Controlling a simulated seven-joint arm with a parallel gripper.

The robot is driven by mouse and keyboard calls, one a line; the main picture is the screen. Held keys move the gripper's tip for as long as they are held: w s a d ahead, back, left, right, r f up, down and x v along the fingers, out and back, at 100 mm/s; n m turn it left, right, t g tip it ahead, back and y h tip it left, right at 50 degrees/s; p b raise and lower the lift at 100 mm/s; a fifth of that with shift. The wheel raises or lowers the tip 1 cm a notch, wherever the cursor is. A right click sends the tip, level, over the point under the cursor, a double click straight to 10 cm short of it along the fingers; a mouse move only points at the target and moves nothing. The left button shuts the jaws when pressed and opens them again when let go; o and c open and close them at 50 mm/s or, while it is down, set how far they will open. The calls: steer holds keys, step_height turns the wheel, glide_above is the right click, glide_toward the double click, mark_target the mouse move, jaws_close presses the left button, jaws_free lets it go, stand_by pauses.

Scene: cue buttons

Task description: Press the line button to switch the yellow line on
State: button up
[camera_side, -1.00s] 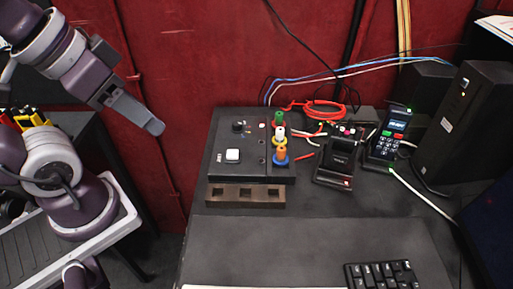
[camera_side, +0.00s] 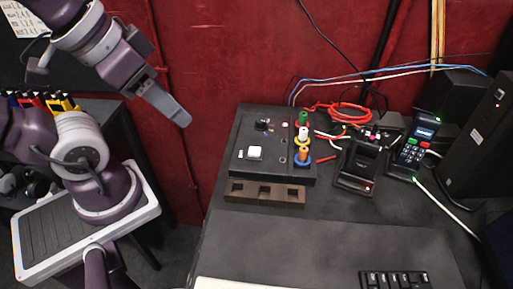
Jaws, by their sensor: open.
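A black control box (camera_side: 285,175) sits on the dark desk. A small red light or button (camera_side: 285,125) and a black knob (camera_side: 263,125) are near the back of the box. Green, white and orange plugs (camera_side: 303,135) stand at its right side. My gripper (camera_side: 184,117) is in the air to the left of the box, apart from it, and holds nothing that I can see. Its fingers overlap from this side. No yellow line can be made out.
A brown block with square holes (camera_side: 264,193) lies in front of the box. A black cradle (camera_side: 358,165), a keypad handset (camera_side: 412,148) and a black speaker (camera_side: 478,140) stand to the right. Red cable (camera_side: 345,112) is coiled behind. A keyboard (camera_side: 395,279) is at the front; the desk's middle is clear.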

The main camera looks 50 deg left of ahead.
stand_by(0.4)
jaws_close()
stand_by(1.6)
